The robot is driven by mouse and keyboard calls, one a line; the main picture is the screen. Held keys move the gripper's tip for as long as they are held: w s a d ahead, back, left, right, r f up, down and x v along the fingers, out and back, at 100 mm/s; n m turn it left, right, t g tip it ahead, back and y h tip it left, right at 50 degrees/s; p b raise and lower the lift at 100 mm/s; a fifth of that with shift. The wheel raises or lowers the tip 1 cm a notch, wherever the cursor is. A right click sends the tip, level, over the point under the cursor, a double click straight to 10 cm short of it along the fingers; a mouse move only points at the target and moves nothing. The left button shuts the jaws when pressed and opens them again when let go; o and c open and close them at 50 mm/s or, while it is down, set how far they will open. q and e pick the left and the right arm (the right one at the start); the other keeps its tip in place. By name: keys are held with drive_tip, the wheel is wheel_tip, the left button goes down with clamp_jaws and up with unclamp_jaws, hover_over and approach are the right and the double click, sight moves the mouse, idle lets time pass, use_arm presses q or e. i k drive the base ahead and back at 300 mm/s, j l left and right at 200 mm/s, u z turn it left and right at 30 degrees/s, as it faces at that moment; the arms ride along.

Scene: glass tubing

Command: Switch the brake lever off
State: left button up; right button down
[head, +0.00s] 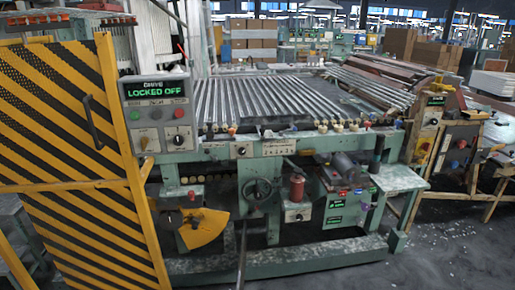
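I see no part clearly labelled as the brake lever. A grey control panel (157,112) at the left has a screen reading "LOCKED OFF", coloured buttons and dark rotary knobs. Neither of my grippers is in view.
A yellow-and-black striped gate (70,150) with a dark handle fills the left side. The machine carries a bed of glass tubes (290,97), a handwheel (257,190) and a red cylinder (297,187). A low green base rail (275,262) runs along the floor in front.

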sight(250, 214)
drive_tip(key=i+j+z, duration=0.25)
drive_tip(key=j, duration=0.4)
drive_tip(key=j+z, duration=0.2)
drive_tip(key=j, duration=0.5)
drive_tip(key=j+z, duration=0.25)
drive_tip(key=j, duration=0.45)
drive_tip(key=i, duration=0.05)
